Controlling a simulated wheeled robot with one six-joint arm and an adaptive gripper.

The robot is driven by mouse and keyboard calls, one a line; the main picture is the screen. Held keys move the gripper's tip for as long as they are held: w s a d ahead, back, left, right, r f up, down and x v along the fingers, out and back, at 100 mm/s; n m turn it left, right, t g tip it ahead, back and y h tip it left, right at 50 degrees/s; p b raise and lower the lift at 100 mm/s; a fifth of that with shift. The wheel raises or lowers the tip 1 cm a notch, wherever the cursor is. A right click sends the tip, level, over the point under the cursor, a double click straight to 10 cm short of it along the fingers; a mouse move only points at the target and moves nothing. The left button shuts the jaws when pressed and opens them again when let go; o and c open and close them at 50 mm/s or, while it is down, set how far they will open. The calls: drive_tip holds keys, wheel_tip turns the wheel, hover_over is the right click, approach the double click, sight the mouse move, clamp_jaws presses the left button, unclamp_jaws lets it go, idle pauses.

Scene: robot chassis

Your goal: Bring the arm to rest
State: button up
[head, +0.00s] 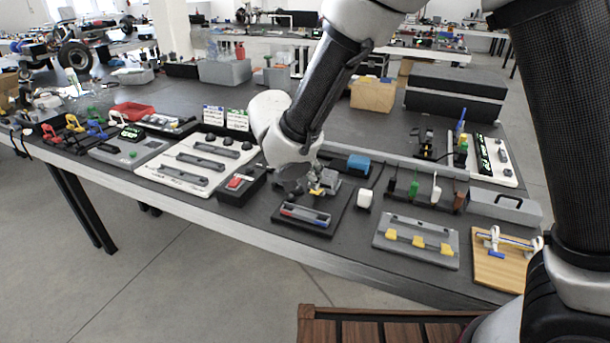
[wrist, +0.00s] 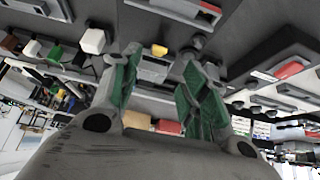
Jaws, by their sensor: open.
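My arm reaches down over the dark workbench (head: 345,232) in the head view. My gripper (head: 318,188) is low over the bench, just above and behind a grey block with a red and blue strip (head: 305,214). In the wrist view my gripper (wrist: 160,75) has its two green-padded fingers spread apart. A small grey piece with a yellow part (wrist: 158,52) shows between and beyond the fingers. I cannot tell whether the fingers touch it. Nothing is clearly held.
A grey panel with yellow knobs (head: 416,241) and a wooden board (head: 505,259) lie to the right. A white panel with grey bars (head: 198,162) and a box with a red switch (head: 240,184) lie left. A slatted wooden stool (head: 385,327) stands in front of the bench.

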drive_tip(key=s+d+r+n, duration=0.1)
drive_tip(key=s+d+r, duration=0.5)
drive_tip(key=d, duration=0.7)
drive_tip(key=s+d+r+n+g+y, duration=0.1)
drive_tip(key=s+d+r, duration=0.5)
drive_tip(key=d, duration=0.8)
drive_tip(key=s+d+r+n+y, duration=0.1)
drive_tip(key=s+d+r+n, duration=0.1)
drive_tip(key=s+d+r, duration=0.4)
drive_tip(key=s+d, duration=0.3)
drive_tip(key=d, duration=0.4)
drive_tip(key=shift+d+r+g, duration=0.2)
drive_tip(key=shift+d+g, duration=0.1)
drive_tip(key=shift+g, duration=0.1)
